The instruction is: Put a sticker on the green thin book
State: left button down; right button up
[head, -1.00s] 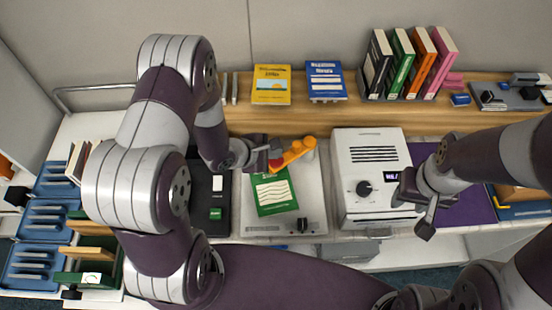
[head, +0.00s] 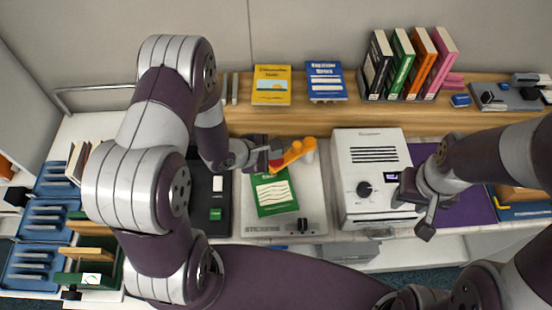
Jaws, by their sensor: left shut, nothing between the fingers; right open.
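A thin green book (head: 276,197) with a pale label area lies flat on a light grey machine bed (head: 318,195), below an orange arm-like part (head: 292,153). My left gripper (head: 274,158) is shut and empty beside the orange part, just above the book's top edge. I cannot tell whether it touches the orange part. My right gripper (head: 415,205) is open and empty in front of the white box with a dial (head: 372,160). Another green book (head: 402,65) stands upright in the row on the shelf. I cannot make out a loose sticker.
A yellow book (head: 271,85) and a blue book (head: 325,81) rest on the wooden shelf (head: 300,118). Blue trays (head: 48,217) and a green crate (head: 103,275) are at left. A black device (head: 217,212) sits left of the bed. A purple mat (head: 468,210) lies at right.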

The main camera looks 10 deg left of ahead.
aim_at(273, 163)
pick_arm(q)
jog(key=shift+f, duration=0.15)
dwell(0.5)
jog(key=shift+f, duration=0.25)
jog(key=shift+f+b, duration=0.35)
jog(key=shift+f, duration=0.35)
dwell(0.7)
jog(key=shift+r, duration=0.1)
jog(key=shift+r+p, duration=1)
jog(key=shift+p, duration=0.35)
notch_tip(273, 163, up, 5)
jog(key=p, duration=0.5)
jog(key=shift+r+p, duration=0.1)
jog(key=shift+p, duration=0.3)
